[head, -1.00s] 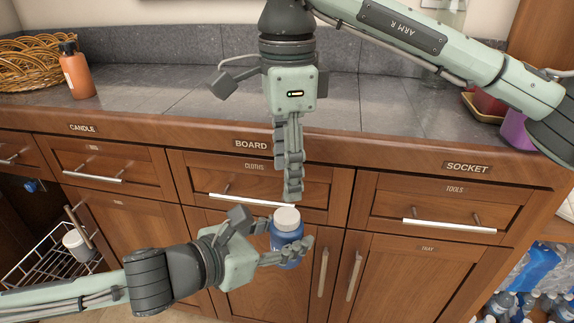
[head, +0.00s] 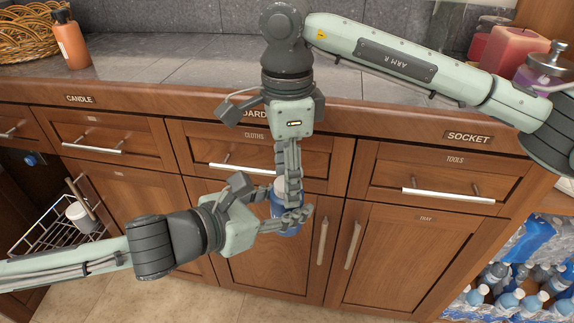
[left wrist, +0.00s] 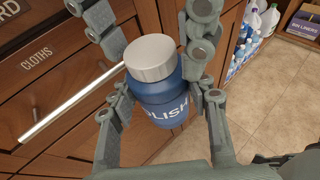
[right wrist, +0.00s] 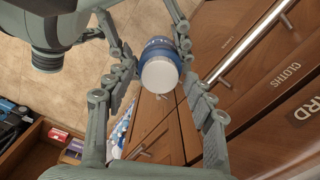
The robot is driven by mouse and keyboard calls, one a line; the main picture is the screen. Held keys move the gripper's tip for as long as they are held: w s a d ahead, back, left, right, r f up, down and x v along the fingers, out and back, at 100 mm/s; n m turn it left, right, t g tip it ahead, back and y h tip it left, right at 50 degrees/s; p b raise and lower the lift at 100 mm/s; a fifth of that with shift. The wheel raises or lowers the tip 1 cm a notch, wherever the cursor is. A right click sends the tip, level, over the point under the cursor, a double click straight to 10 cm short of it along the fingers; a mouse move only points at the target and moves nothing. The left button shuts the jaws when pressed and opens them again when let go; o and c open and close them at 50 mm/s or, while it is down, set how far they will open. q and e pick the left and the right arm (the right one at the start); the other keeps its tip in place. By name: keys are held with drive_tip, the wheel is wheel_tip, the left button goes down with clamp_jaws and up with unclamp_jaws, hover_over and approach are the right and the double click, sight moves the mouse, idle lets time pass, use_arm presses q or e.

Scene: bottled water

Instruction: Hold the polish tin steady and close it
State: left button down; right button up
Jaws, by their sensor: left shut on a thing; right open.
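The polish tin is a blue round container with a white lid. In the left wrist view the blue tin (left wrist: 163,105) carries the letters "LISH", and its lid (left wrist: 150,57) sits on top. My left gripper (head: 285,215) is shut on the tin's body and holds it in front of the cabinet doors. My right gripper (head: 288,205) points down from above, its fingers open around the upper part of the tin. In the right wrist view the lid (right wrist: 159,76) lies between the open right fingers, with a gap on each side. In the head view the right fingers partly hide the tin.
The counter (head: 190,65) holds a wicker basket (head: 25,30), an orange bottle (head: 70,42) and candles (head: 512,50). A drawer handle (head: 245,169) is close behind the tin. A wire rack (head: 65,235) stands at left, packed water bottles (head: 515,275) at lower right.

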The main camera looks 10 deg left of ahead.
drive_tip(key=c, duration=1.2)
drive_tip(key=shift+m, duration=0.9)
drive_tip(key=shift+c, duration=0.2)
drive_tip(key=o, duration=1.4)
wheel_tip(320, 180, up, 12)
drive_tip(key=shift+r, duration=0.1)
